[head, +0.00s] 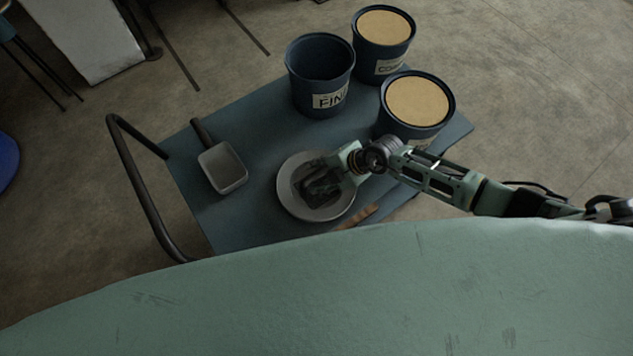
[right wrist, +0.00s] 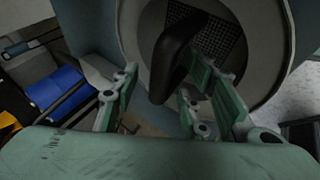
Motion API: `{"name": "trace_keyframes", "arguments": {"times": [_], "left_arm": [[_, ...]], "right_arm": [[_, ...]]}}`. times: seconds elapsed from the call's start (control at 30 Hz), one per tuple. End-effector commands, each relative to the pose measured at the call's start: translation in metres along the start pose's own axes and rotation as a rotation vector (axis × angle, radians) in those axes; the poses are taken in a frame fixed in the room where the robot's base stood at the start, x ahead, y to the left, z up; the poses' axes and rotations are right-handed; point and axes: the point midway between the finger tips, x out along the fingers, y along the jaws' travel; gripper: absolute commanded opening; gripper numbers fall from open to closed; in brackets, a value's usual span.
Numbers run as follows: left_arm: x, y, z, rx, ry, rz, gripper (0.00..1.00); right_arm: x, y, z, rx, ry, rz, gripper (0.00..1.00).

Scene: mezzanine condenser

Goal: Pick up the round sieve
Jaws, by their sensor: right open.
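The round sieve (head: 289,194) is a grey disc-shaped piece with a broad pale rim, lying on the blue cart top. It also shows in the right wrist view (right wrist: 271,62), with dark mesh inside the rim. My right gripper (head: 323,184) is over the sieve, coming in from the right and covering part of its middle. In the right wrist view its fingers (right wrist: 166,84) are spread, with a dark curved bar, apparently a handle, between them. Whether they touch it I cannot tell. My left gripper is not in view.
A blue cart (head: 258,145) has a dark push handle (head: 136,180) at left. A grey scoop (head: 222,168) lies left of the sieve. An empty blue bucket (head: 318,78) and two filled buckets (head: 384,28) (head: 416,103) stand behind. A brown stick-like piece (head: 358,215) lies at the near edge.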

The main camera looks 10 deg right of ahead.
Motion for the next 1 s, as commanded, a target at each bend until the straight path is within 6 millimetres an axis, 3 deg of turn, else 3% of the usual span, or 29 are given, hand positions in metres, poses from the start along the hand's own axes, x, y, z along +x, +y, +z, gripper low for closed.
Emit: {"name": "trace_keyframes", "arguments": {"times": [0.2,0.67,1.0], "left_arm": [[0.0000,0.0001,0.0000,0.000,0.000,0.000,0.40],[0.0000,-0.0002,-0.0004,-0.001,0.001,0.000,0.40],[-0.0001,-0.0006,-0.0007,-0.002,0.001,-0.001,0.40]], "right_arm": [[0.0004,0.0004,0.0000,0.000,0.000,0.001,0.40],[0.0001,0.0003,0.0002,0.000,0.000,0.001,0.00],[0.0001,0.0001,0.0005,0.000,-0.001,0.000,0.00]]}}
